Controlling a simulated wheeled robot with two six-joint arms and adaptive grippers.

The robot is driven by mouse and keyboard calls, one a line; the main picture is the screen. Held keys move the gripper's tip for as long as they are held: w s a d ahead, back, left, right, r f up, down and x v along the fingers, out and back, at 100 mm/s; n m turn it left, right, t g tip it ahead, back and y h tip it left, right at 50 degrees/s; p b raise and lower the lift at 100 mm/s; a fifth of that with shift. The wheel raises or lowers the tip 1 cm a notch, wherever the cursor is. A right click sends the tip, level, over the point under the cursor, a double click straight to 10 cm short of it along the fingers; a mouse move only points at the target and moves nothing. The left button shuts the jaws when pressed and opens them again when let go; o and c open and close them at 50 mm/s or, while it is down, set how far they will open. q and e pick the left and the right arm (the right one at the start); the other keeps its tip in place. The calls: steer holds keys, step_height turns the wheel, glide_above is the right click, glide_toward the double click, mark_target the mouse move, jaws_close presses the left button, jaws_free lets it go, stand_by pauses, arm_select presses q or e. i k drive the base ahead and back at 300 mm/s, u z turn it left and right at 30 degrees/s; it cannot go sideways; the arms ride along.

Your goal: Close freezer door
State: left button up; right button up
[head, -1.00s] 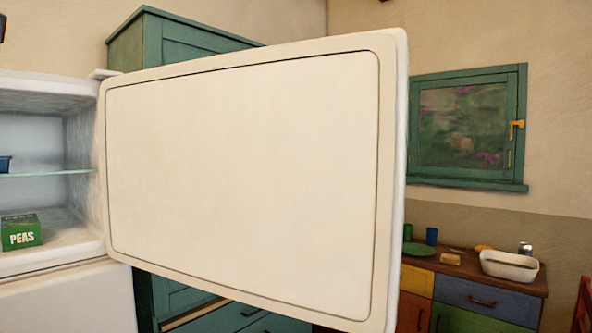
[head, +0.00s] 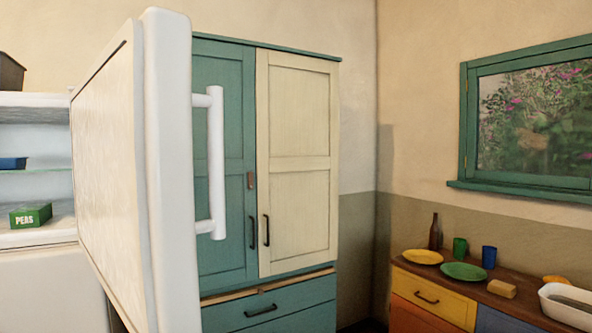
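The freezer door (head: 105,170) stands wide open in the head view, seen nearly edge-on, with its inner panel facing left. Its white vertical handle (head: 216,165) is on the outer side, facing right. The open freezer compartment (head: 38,237) is at the left edge, with a green PEAS box (head: 31,215) on its floor and a blue item (head: 13,163) on the glass shelf. Neither of my grippers is in view.
A tall green cupboard (head: 225,150) with one cream door (head: 298,165) stands behind the freezer door. At right, a low cabinet (head: 432,300) holds plates, cups, a bottle and a white basin (head: 570,305). A green-framed window (head: 535,110) is above it.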

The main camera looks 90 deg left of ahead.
mark_target(131, 113)
steer(key=u, duration=0.9)
steer(key=i, duration=0.15)
steer(key=u, duration=1.15)
steer(key=i, duration=1.15)
steer(key=u, duration=2.9)
steer(key=i, duration=0.5)
steer(key=z, duration=0.05)
steer(key=k, duration=0.6)
steer(key=u, duration=0.65)
